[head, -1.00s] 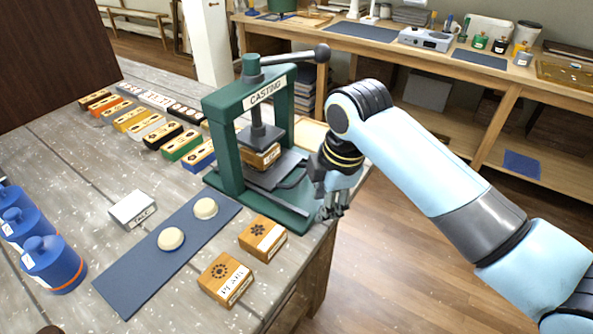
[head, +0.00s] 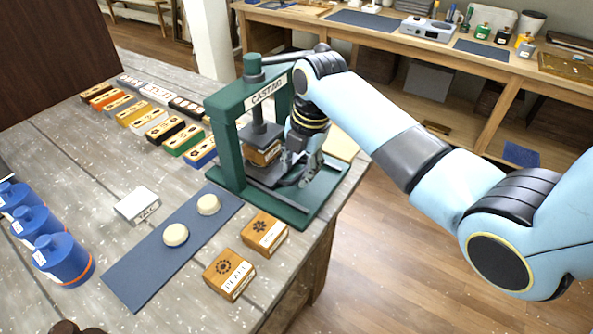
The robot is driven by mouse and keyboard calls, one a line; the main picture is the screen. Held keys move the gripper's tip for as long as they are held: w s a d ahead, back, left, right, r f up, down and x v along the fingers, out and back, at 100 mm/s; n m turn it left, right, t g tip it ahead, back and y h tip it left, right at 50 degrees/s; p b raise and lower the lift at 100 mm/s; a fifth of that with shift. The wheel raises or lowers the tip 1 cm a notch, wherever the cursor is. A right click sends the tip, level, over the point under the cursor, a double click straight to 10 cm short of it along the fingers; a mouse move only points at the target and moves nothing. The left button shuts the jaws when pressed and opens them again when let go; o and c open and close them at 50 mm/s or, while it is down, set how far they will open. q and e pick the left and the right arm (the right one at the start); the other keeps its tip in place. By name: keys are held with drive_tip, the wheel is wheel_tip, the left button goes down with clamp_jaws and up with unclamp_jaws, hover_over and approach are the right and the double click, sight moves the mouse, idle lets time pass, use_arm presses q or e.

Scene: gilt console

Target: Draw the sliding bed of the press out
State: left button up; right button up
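The green press marked CASTING (head: 228,150) stands on the grey wooden table, with a dark screw and plate inside its frame. A wooden block (head: 262,154) sits under the plate on the dark sliding bed (head: 264,174). My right gripper (head: 304,180) points down at the right, front side of the press, close to the bed's handle end. Its fingers look apart, but I cannot tell whether they touch the bed or its handle. My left gripper is not clearly seen; only a dark bit of something shows at the bottom left edge.
Two wooden boxes (head: 264,233) lie in front of the press. A blue mat (head: 150,262) holds two cream discs (head: 208,204). A white TALC block (head: 137,206), blue jars (head: 62,259) and a row of coloured blocks (head: 183,139) stand to the left.

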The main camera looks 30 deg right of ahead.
drive_tip(key=shift+w+f, duration=0.2)
drive_tip(key=shift+f, duration=0.9)
clamp_jaws()
